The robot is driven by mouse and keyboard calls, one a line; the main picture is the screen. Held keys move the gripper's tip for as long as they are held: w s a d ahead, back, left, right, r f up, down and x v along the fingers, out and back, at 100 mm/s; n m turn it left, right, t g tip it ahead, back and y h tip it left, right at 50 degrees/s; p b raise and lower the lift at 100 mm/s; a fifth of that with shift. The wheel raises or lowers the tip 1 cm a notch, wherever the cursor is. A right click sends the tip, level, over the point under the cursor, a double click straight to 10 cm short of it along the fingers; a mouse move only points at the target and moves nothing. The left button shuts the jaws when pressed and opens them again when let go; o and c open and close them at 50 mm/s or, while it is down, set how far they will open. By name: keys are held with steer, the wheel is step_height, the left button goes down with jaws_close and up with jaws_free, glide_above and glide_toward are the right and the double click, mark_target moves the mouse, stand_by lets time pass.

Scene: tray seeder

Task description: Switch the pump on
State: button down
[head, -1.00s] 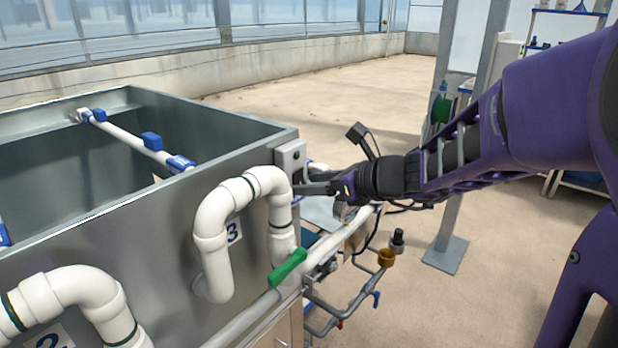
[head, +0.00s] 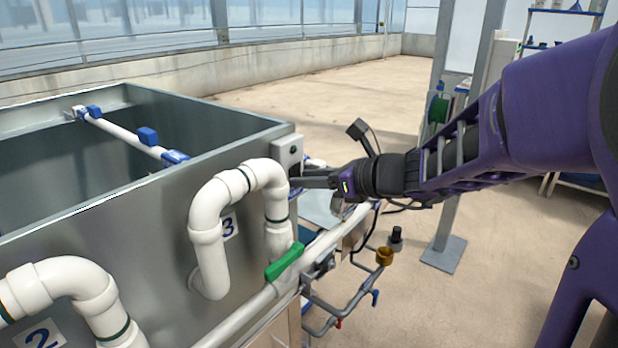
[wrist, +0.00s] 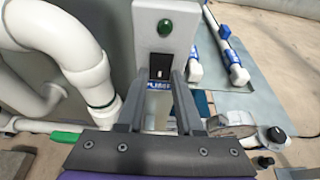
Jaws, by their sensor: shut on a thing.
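The pump's switch box (head: 287,152) is a pale grey box with a green lamp (wrist: 165,28), on the near right corner of the metal tank. Below the lamp is a small black switch (wrist: 160,72), above a blue-lettered label that is partly hidden. My gripper (head: 296,181) reaches the box from the right, its fingers level with the lower part of the box. In the wrist view my gripper (wrist: 161,72) has one finger on each side of the switch and is shut on it. Exact contact and the switch's position are too small to tell.
The open metal tank (head: 60,215) fills the left. White pipes (head: 208,235) stand close to the left of the box. A green valve handle (head: 285,262) sits on the pipe below. Thin pipes with a brass fitting (head: 385,256) are below my gripper.

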steer(key=f+t+y+b, duration=0.1)
steer(key=b, duration=0.4)
steer(key=shift+a+y, duration=0.1)
steer(key=shift+y, duration=0.3)
steer(key=shift+r, duration=0.2)
steer(key=c, duration=0.6)
jaws_free()
steer(key=shift+o, duration=0.2)
